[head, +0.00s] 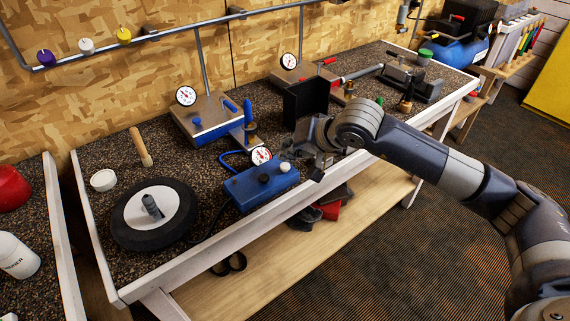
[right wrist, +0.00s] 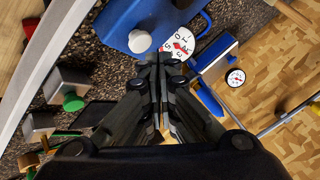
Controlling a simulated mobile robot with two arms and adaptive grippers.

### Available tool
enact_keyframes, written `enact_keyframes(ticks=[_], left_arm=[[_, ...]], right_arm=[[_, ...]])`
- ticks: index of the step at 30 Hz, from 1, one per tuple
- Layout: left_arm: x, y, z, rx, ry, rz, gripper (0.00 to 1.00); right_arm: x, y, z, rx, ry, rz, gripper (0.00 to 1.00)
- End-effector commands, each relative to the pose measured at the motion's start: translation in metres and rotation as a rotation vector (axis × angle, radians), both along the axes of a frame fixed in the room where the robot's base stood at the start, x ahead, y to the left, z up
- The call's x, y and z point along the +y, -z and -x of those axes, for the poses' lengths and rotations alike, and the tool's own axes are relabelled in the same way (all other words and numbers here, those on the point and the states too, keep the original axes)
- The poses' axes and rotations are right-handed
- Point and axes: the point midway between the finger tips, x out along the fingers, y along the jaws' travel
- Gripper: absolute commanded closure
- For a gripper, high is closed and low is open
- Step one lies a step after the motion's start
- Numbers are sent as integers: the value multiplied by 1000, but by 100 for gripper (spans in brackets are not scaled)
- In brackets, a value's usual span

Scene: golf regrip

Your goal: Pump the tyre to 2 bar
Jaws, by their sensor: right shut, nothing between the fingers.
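The black tyre (head: 122,225) lies flat on its side at the left of the bench, with a white hub and a grey fitting at its middle. A dark hose (head: 214,218) runs from the box towards the tyre. My right gripper (head: 297,147) is shut and empty, just behind and right of the box. In the right wrist view its fingertips (right wrist: 160,65) are close to the white button (right wrist: 139,41) and gauge (right wrist: 180,43). The gauge value is unclear.
A gauge stand with a blue lever (head: 248,115) is behind the box, and a black upright panel (head: 305,100) stands behind my gripper. A wooden-handled tool (head: 141,147) and white cup (head: 103,180) are behind the tyre. The bench's front rim (head: 200,257) is raised.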

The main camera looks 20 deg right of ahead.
Motion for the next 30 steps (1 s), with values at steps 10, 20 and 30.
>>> enact_keyframes(ticks=[10,20,30], left_arm=[[0,-10,0,0,0,0,60],[0,-21,0,0,0,0,60],[0,-20,0,0,0,0,60]], right_arm=[[0,-22,0,-3,0,-1,100],[0,-51,0,-1,0,-1,100],[0,-50,0,0,0,0,100]])
